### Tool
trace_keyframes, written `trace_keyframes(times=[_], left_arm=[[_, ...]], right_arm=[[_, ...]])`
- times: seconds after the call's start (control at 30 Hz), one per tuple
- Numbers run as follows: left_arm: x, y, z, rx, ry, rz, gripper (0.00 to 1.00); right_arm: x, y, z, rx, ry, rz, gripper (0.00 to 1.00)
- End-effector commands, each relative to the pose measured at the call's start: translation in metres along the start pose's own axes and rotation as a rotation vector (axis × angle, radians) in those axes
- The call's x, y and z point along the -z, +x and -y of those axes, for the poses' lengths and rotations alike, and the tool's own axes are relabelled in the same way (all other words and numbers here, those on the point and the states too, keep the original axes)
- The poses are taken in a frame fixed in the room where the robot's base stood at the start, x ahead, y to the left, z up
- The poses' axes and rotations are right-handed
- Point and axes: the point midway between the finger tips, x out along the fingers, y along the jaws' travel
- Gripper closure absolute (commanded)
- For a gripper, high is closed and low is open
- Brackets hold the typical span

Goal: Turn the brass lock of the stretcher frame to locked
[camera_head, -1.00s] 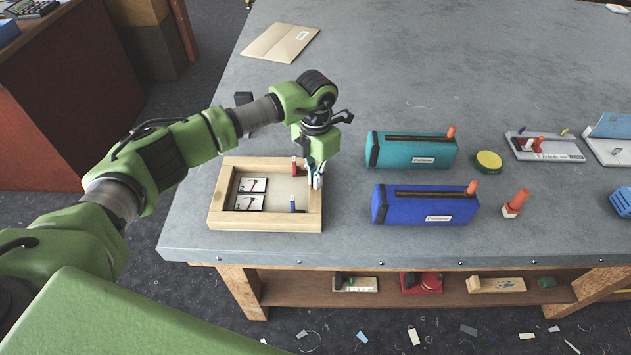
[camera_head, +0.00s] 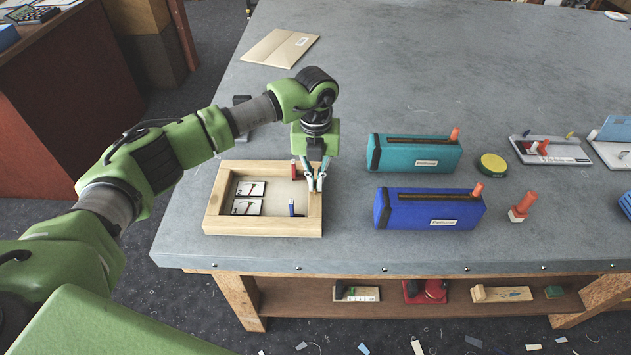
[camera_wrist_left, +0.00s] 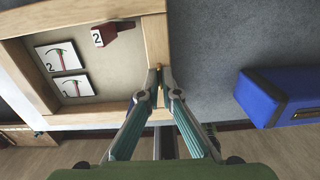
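The wooden stretcher frame (camera_head: 262,228) lies flat at the left of the grey bench. A small brass piece, seemingly the lock (camera_wrist_left: 158,67), shows on its right rail in the left wrist view. My left gripper (camera_head: 315,186) points down over that rail. In the left wrist view its fingertips (camera_wrist_left: 161,78) are a narrow gap apart, with the brass piece between or just beyond them. I cannot tell if they grip it. The fingers largely hide the lock, so its setting cannot be read. My right gripper is not in view.
Inside the frame are two picture cards (camera_head: 248,197), a red piece (camera_head: 295,170) and a blue piece (camera_head: 292,208). A teal case (camera_head: 415,154) and a blue case (camera_head: 432,211) stand to the right. Bare bench separates the frame from them.

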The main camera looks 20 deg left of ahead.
Motion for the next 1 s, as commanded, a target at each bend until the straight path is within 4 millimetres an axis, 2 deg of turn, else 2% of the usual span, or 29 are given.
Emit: trace_keyframes(times=[0.6, 0.67, 0.7, 1.0], left_arm=[[-0.0005, -0.0010, 0.0004, 0.001, -0.042, 0.001, 1.00], [-0.0004, -0.0009, 0.0003, 0.001, -0.042, 0.001, 0.83], [-0.0004, -0.0008, 0.0003, 0.001, -0.042, 0.001, 0.79], [-0.0003, -0.0007, 0.0001, 0.000, -0.041, 0.001, 0.79]], right_arm=[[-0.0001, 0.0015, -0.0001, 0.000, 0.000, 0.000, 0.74], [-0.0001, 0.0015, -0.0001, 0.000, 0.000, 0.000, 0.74], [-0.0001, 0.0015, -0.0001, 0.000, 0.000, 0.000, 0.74], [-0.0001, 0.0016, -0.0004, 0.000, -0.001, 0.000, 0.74]])
